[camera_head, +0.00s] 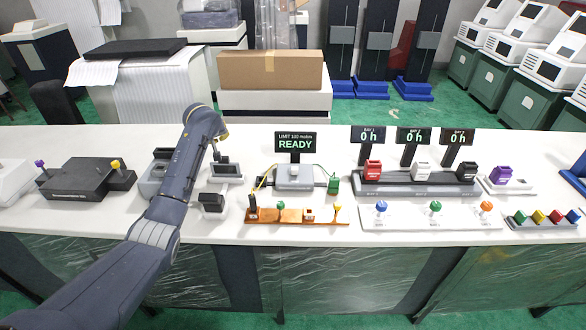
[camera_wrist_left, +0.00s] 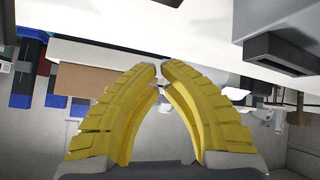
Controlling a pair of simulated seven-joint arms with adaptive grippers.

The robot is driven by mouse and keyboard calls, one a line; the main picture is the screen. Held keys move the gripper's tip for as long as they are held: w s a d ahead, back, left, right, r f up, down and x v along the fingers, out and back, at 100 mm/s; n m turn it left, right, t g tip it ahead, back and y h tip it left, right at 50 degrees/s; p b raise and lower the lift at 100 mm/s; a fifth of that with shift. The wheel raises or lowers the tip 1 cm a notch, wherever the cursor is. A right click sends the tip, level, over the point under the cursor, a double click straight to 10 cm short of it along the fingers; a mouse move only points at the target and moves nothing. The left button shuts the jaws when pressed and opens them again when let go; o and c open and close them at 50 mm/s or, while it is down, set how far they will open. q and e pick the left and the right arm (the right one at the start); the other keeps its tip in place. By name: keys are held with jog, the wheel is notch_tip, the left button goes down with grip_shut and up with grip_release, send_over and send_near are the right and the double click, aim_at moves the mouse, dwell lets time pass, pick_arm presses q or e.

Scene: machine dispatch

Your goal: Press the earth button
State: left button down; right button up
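Three round buttons stand in a row on a white panel (camera_head: 408,217) at the front right of the counter: blue (camera_head: 381,206), green (camera_head: 435,206) and orange (camera_head: 486,206). I cannot read any label, so I cannot tell which is earth. My left gripper (camera_head: 222,132) is raised above the counter, well left of the buttons and apart from them. In the left wrist view, its yellow fingers (camera_wrist_left: 160,67) curve together, tips almost meeting, with nothing between them. My right gripper is not in view.
A grey device (camera_head: 295,177) stands under a READY screen (camera_head: 295,142). An orange tray (camera_head: 270,216) is in front. Red, white and black blocks sit on a dark rack (camera_head: 415,190) behind the buttons. A tray of coloured pieces (camera_head: 545,222) is at right.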

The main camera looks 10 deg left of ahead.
pick_arm(q)
jog(key=d+r+h, duration=0.2)
jog(key=d, duration=1.3)
jog(key=r+g+h, duration=0.2)
send_over(295, 170)
jog(key=w, duration=0.3)
jog(key=shift+f, duration=0.2)
jog(key=shift+w+f, duration=0.1)
jog(key=shift+f, duration=4.25)
jog(key=c, duration=2.1)
grip_release()
grip_shut()
